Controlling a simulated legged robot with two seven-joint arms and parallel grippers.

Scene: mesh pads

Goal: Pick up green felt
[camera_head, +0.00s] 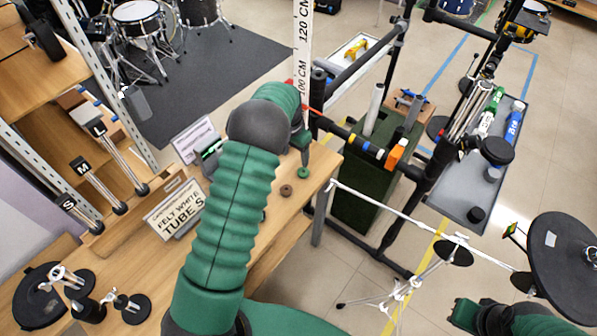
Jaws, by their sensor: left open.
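A small green felt ring (303,173) lies on the wooden table (318,163) near its far right corner. My left arm reaches over the table, and my left gripper (302,146) is open just above and behind the green felt, pointing down. The wrist hides most of its jaws. I see no contact with the felt. A brown felt ring (286,190) lies just left of and nearer than the green one. Part of my right arm's end (480,316) shows at the bottom right; its jaws are not clear.
A label stand reading "FELT WHITE TUBE S" (175,209) and a white card (194,138) stand left of my arm. A black rack frame (425,160) and a dark green bin (362,190) are close right of the table. Cymbal parts (40,290) lie at the lower left.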

